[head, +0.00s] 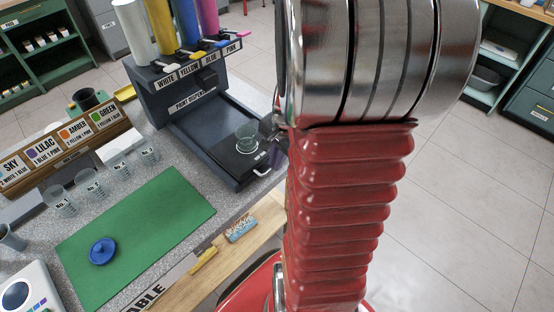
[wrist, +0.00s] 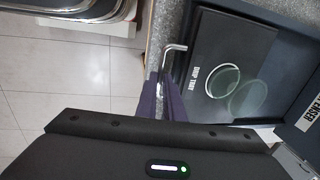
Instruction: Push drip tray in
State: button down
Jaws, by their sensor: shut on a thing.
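The dark drip tray (head: 229,161) sits in the base of the paint dispenser (head: 183,90), at the front. A clear glass cup (head: 247,134) stands on the tray. In the wrist view the tray (wrist: 210,58) shows its "DRIP TRAY" label, with the clear cup (wrist: 222,81) seen from above. A pale metal handle (wrist: 175,47) sticks out from the tray's front edge. My gripper (wrist: 169,82) is shut on this handle, its dark fingers covering part of it. In the head view my arm hides most of the gripper. How far out the tray stands is hard to tell.
A green mat (head: 140,235) with a blue lid (head: 102,251) lies on the counter. Several numbered clear cups (head: 88,183) stand behind it. Open floor (head: 450,190) lies to the right.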

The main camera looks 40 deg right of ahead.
aim_at(240, 132)
jog(key=shift+w, duration=0.45)
jog(key=w, duration=1.5)
jog(key=shift+a, duration=0.3)
jog(key=shift+r, duration=0.1)
jog(key=c, duration=2.2)
grip_release()
jog(key=shift+w, duration=0.15)
jog(key=o, duration=0.3)
notch_tip(240, 132, up, 13)
jog(key=s, duration=0.2)
jog(key=shift+s+r, duration=0.2)
jog(key=shift+s, duration=0.15)
jog(key=shift+n, duration=0.3)
